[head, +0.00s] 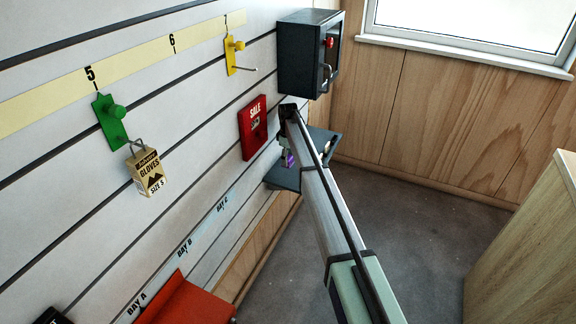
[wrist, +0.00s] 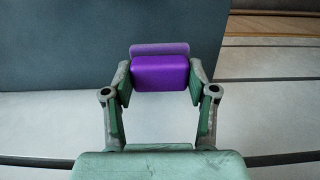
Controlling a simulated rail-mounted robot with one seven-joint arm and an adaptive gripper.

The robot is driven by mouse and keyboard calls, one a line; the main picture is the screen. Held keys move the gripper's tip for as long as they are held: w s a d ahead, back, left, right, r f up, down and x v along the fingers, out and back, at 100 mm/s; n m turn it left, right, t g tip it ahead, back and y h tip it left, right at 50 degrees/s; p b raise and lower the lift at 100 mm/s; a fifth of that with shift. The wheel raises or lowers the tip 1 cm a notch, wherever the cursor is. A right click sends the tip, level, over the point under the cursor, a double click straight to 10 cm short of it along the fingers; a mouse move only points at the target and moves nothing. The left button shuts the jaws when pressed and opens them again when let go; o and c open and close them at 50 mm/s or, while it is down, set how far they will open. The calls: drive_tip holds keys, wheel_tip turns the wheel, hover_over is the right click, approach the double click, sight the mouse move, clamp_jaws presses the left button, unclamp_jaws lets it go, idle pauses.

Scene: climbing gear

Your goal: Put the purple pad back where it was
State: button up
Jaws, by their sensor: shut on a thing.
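The purple pad (wrist: 160,73) is between the two fingertips of my gripper (wrist: 160,82) in the wrist view, with both fingers against its sides. My gripper is shut on it. In the head view only a small bit of the purple pad (head: 289,160) shows beside my arm, near a dark shelf (head: 284,178) on the slatted wall. My arm hides most of the gripper there. In the wrist view a dark grey surface (wrist: 60,45) fills the area beyond the pad; I cannot tell whether the pad touches it.
A dark box with a red knob (head: 300,55) is mounted above the shelf. A red shelf (head: 185,302) is lower left.

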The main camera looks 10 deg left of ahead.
sight(288, 157)
drive_tip(key=shift+f, duration=2.25)
drive_tip(key=shift+f, duration=0.15)
drive_tip(key=o, duration=1.1)
wheel_tip(288, 157, up, 12)
drive_tip(key=shift+r+b, duration=0.15)
drive_tip(key=shift+b, duration=0.45)
